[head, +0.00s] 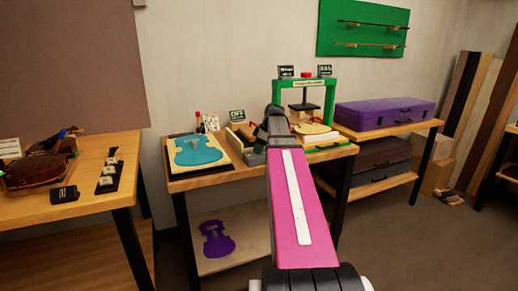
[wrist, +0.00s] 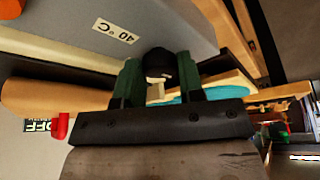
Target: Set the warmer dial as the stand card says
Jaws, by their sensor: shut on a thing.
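In the wrist view, my gripper (wrist: 160,82) has its two dark green fingers on either side of a round black dial (wrist: 158,62) and is shut on it. A pale mark shows below the dial's black top. The dial is beside the grey warmer body (wrist: 60,25), which carries a white label (wrist: 116,31) reading 40 °C. A small dark display (wrist: 38,126) reads OFF; a display reading OFF (head: 237,115) also shows in the head view. There, my arm covers the dial and most of the warmer.
A blue violin-shaped piece (head: 197,151) lies on the bench, left of my arm. A green press (head: 330,95) stands behind, with a purple case (head: 385,113) to its right. A white card (head: 210,122) stands at the back; its writing is too small to read.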

